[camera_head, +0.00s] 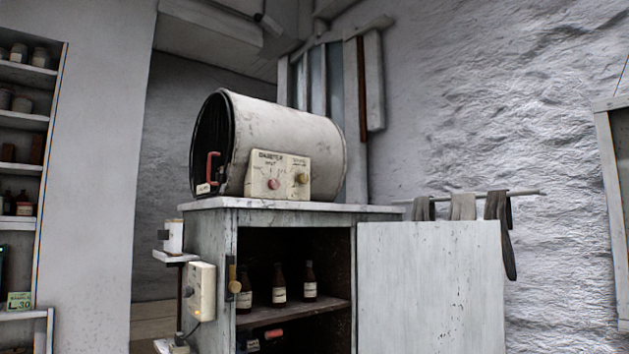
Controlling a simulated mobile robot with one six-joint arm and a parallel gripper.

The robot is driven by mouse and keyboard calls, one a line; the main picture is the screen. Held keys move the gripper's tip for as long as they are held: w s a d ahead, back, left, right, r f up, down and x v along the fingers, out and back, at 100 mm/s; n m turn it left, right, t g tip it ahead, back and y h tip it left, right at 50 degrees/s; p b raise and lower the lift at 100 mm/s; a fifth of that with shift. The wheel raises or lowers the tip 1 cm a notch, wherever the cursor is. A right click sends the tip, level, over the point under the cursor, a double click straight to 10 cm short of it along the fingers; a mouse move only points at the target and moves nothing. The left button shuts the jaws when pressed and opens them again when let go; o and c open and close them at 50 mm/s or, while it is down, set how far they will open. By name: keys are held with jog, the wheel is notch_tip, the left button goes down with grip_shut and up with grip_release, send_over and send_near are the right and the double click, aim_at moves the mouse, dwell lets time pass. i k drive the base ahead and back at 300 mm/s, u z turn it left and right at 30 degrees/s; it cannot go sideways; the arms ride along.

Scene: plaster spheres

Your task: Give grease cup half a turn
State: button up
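No part is clearly marked as the grease cup, and I cannot tell which one it is. A brass fitting (234,280) is mounted upright on the front left post of the cabinet (213,262), beside its opening. On the drum (290,130) on top, a cream control panel (262,172) carries a red knob (273,184) and a brass knob (301,178). A small white cup (173,236) stands on a bracket at the cabinet's left side. My gripper is not in view.
The cabinet door (430,285) stands open to the right. Dark bottles (279,284) stand on the inside shelf (290,314). A switch box (200,291) juts from the left side. Gloves (462,207) hang on a rail. Shelves (22,122) line the far left.

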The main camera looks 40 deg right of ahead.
aim_at(303, 178)
jog(key=u, duration=0.05)
jog(key=i, duration=1.1)
jog(key=z, duration=0.15)
jog(key=k, duration=0.6)
jog(key=u, duration=0.05)
